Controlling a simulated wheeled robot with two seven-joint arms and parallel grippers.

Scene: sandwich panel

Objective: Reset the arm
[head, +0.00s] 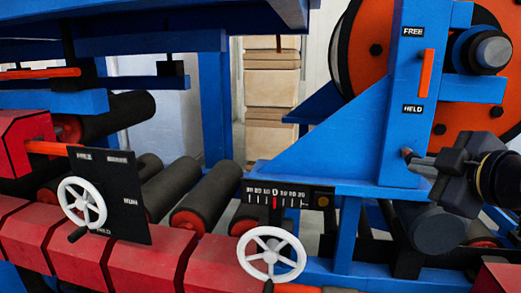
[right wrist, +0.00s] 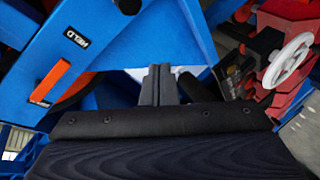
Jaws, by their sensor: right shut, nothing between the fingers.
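My right gripper (head: 412,162) comes in from the right in the head view, in front of the blue upright frame and below the HELD label. Its fingers are together and empty. In the right wrist view the shut fingers (right wrist: 158,85) point away from me, with nothing between them. The orange lever (head: 426,75) on the blue upright stands between the FREE and HELD labels, above and apart from the gripper. The lever also shows in the right wrist view (right wrist: 50,82), left of the fingers. My left gripper is not in view.
A white handwheel (head: 271,254) sits below a scale with a red pointer (head: 275,203). Another white handwheel (head: 82,202) is on a black panel (head: 125,190) at left. Dark rollers (head: 207,195) lie between. A large orange disc (head: 365,50) stands behind the blue upright.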

